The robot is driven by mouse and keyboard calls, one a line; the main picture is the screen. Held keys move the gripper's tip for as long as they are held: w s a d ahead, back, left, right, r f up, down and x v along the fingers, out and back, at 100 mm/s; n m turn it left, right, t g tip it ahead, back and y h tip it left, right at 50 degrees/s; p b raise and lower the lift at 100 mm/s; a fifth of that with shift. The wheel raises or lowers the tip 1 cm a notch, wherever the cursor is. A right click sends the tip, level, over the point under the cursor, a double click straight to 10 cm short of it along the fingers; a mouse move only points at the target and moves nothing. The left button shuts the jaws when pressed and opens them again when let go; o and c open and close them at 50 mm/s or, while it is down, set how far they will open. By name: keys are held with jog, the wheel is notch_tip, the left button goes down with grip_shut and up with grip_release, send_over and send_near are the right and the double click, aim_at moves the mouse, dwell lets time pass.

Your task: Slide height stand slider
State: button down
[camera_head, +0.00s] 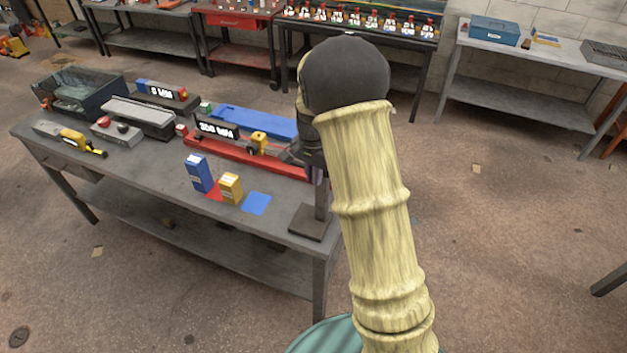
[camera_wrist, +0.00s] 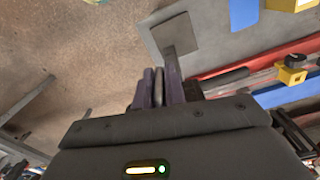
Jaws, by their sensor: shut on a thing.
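The height stand (camera_head: 308,223) has a dark square base plate at the right front corner of the bench, with an upright post rising from it. In the wrist view the base plate (camera_wrist: 160,40) lies beyond my fingers. My gripper (camera_wrist: 159,86) is at the post, shut on a narrow grey part between its purple fingers. I take this part for the slider (camera_wrist: 159,84); most of it is hidden by the fingers. In the head view my arm covers the upper stand and most of the gripper.
On the bench (camera_head: 150,172), a red rail (camera_head: 230,150) with a yellow block lies left of the stand. A blue box (camera_head: 199,174), a yellow box (camera_head: 230,188) and a blue square (camera_head: 257,203) are near the front edge.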

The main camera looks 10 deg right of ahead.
jog(key=shift+r, duration=0.95)
jog(key=c, duration=1.5)
grip_release()
notch_tip(320, 180, up, 17)
jog(key=b, duration=0.3)
jog(key=shift+r, duration=0.15)
jog(key=shift+w, duration=0.1)
